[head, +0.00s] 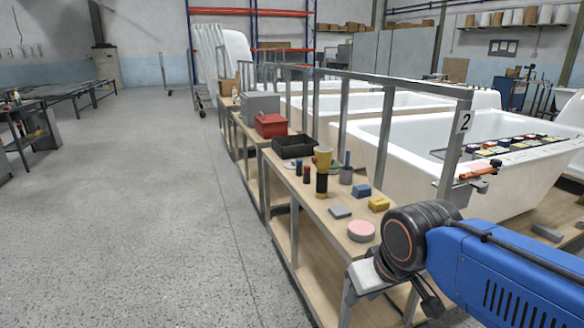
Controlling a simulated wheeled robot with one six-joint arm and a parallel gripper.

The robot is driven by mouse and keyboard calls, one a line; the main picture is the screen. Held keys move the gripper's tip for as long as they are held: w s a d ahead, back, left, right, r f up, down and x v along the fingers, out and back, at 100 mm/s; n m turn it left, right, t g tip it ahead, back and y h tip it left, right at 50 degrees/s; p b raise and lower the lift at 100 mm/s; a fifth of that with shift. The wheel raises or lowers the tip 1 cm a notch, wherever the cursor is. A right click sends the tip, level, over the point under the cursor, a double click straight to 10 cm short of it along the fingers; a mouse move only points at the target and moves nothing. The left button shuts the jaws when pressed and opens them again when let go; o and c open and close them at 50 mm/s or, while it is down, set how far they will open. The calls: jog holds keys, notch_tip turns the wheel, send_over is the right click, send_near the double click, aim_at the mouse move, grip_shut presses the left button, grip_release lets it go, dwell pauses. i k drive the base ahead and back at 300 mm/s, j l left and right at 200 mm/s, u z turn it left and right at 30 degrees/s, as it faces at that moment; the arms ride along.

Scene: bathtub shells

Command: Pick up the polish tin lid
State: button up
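A round, low pink-topped disc with a pale rim (361,231) lies flat near the front end of the wooden bench top. It is the only lid-like round thing I see, but I cannot tell whether it is the lid alone or a whole tin. My gripper (392,292) is at the end of my blue arm, low at the bench's front end, nearer to me than the disc and apart from it. The dark wrist hides much of the gripper, and its fingertips are not clear.
A grey block (340,212), yellow block (379,204) and blue block (361,190) lie behind the disc. A metal rail post (453,150) rises on the right, before white bathtubs.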

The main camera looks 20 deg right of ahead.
aim_at(292, 165)
jog(key=i+j+z, duration=0.15)
jog(key=j, duration=0.2)
jog(key=i+j+z, duration=0.15)
jog(key=j, duration=0.25)
jog(key=i+j+z, duration=0.15)
jog(key=j, duration=0.25)
jog(key=j+z, duration=0.15)
jog(key=j, duration=0.25)
jog(key=i, duration=0.05)
